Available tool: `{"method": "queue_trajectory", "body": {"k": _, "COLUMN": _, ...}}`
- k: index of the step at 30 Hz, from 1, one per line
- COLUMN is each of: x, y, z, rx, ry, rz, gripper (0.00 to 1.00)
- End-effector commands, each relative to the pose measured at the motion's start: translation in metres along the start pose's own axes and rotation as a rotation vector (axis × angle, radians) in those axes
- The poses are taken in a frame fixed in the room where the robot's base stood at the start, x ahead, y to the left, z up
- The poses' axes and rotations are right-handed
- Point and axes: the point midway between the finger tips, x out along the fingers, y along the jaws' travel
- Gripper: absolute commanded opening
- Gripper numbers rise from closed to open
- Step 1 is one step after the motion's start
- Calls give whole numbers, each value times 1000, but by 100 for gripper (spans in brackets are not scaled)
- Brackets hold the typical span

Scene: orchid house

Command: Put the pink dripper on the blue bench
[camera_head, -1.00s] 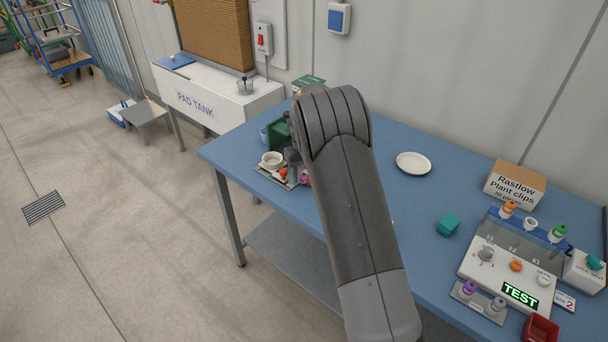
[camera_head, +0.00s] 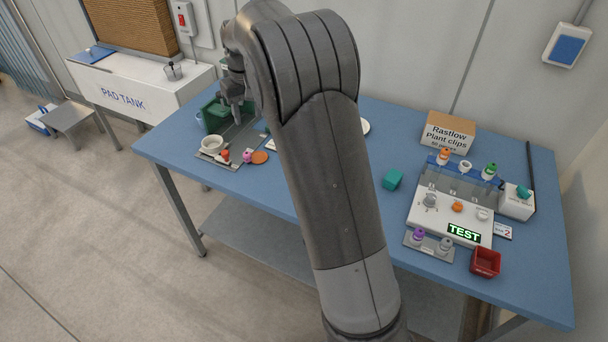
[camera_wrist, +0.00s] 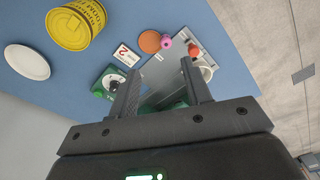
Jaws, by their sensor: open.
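The pink dripper (camera_head: 247,157) is a small knob-like piece at the edge of the grey tray (camera_head: 229,163), beside a red dripper (camera_head: 225,155) and an orange disc (camera_head: 260,157). The wrist view also shows the pink dripper (camera_wrist: 166,43), just past my fingertips. The tray stands on the blue bench (camera_head: 342,165). My gripper (camera_head: 236,108) is over the back of the tray, near a green box (camera_head: 215,117). In the wrist view my gripper (camera_wrist: 160,68) is open, with nothing held between its fingers.
A white cup (camera_head: 211,144) stands on the tray. A yellow tin (camera_wrist: 76,26) and a white plate (camera_wrist: 27,62) show in the wrist view. A teal block (camera_head: 393,179), test unit (camera_head: 440,216), red bin (camera_head: 486,262) and clip box (camera_head: 447,132) stand to the right. The bench front is mostly clear.

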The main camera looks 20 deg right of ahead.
Motion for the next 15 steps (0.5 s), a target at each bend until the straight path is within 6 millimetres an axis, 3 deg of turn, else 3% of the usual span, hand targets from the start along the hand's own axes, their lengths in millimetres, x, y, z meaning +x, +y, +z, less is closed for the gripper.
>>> {"method": "queue_trajectory", "body": {"k": 1, "x": -19, "y": 2, "z": 16, "rx": 14, "ry": 23, "rz": -2, "gripper": 45}}
{"method": "queue_trajectory", "body": {"k": 6, "x": -63, "y": 2, "z": 66, "rx": 58, "ry": 85, "rz": -6, "gripper": 45}}
{"method": "queue_trajectory", "body": {"k": 15, "x": -114, "y": -6, "z": 165, "rx": 124, "ry": 193, "rz": 2, "gripper": 45}}
